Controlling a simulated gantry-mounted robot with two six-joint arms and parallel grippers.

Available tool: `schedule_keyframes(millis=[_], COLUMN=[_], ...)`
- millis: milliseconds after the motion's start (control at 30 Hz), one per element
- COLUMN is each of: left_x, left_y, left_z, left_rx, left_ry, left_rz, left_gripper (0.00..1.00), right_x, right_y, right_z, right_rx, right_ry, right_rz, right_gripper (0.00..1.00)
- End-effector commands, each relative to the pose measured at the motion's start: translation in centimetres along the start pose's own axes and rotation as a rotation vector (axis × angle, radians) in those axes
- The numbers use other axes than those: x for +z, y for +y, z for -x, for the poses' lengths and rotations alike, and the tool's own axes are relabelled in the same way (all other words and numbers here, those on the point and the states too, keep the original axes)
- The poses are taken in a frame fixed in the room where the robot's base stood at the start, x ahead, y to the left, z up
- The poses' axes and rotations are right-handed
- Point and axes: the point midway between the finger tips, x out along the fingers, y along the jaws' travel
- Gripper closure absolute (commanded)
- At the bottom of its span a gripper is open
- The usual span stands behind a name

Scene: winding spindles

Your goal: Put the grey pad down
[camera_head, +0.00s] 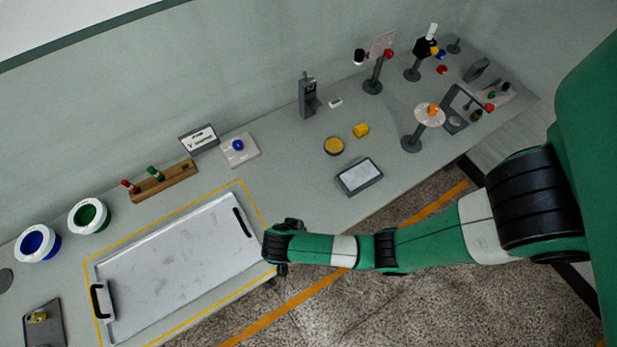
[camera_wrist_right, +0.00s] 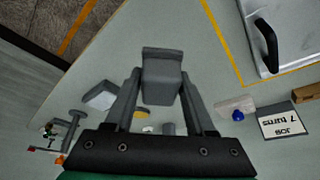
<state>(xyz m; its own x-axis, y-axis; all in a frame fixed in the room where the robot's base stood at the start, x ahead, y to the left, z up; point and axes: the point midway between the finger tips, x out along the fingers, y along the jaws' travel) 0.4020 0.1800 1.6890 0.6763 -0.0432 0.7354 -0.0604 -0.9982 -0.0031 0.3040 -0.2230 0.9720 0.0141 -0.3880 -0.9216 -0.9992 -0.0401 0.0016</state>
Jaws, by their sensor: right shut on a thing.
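My right gripper (camera_wrist_right: 162,80) is shut on the grey pad (camera_wrist_right: 163,68), a small dark grey block with a raised lip at its far end. In the wrist view it sits between the two fingers with bare table around it. In the head view my right gripper (camera_head: 287,228) is over the table's front part, just right of the tray; the pad is mostly hidden there by the wrist. I cannot tell whether the pad touches the table. My left gripper is not in view.
A metal tray (camera_head: 185,265) with black handles lies inside a yellow outline to the left. A sign (camera_head: 199,138) stands behind. Bare table lies between.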

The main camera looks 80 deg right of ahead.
Motion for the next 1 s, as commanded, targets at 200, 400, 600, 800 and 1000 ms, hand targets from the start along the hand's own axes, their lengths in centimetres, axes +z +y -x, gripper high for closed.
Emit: schedule_keyframes(millis=[200,400,600,800,1000], left_x=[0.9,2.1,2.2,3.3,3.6], left_y=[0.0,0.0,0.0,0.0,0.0], left_z=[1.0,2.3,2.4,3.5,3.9], left_rx=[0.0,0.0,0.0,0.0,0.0], left_ry=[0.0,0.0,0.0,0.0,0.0], left_rz=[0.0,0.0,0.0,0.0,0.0], left_gripper=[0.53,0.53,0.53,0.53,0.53], right_x=[-4.7,-6.1,-6.6,-6.3,-5.7], right_y=[0.8,1.1,1.0,1.2,1.2], right_z=[-5.4,-10.4,-11.4,-14.1,-15.4], right_rx=[0.005,0.003,0.0,0.002,0.0], right_ry=[0.0,-0.001,0.0,-0.001,-0.001], right_rz=[-0.009,-0.004,0.0,0.0,0.0], right_gripper=[1.0,1.0,1.0,1.0,1.0])
